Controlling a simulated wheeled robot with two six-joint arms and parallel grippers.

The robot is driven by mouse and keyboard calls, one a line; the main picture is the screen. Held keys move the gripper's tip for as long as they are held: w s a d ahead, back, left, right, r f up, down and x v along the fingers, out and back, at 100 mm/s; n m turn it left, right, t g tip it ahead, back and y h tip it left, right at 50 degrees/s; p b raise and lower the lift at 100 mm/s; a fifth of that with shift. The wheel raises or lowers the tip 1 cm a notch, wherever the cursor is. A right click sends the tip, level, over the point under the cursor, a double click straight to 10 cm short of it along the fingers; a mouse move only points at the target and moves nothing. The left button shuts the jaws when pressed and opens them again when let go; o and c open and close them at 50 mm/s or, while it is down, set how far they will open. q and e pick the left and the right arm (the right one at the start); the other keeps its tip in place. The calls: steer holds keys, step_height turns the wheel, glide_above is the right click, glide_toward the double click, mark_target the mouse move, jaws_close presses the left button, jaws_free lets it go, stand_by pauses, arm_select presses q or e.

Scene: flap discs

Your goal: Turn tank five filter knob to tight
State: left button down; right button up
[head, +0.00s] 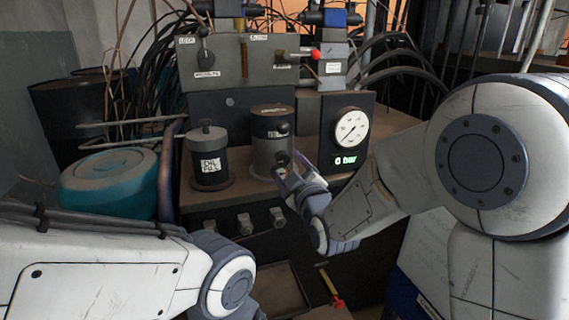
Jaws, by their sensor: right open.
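A grey cylindrical canister with a dark brown cap (272,124) stands in the middle of the bench. The small labels near the knobs are too blurred to read. My left arm comes in at the lower left, and its gripper is out of view.
A black canister labelled "OIL FILL" (210,161) stands left, and a pressure gauge (351,127) with a "0 bar" readout stands right. A valve block with levers (215,62) is behind.

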mark_target(283, 161)
steer(key=shift+x, duration=1.7)
jaws_close()
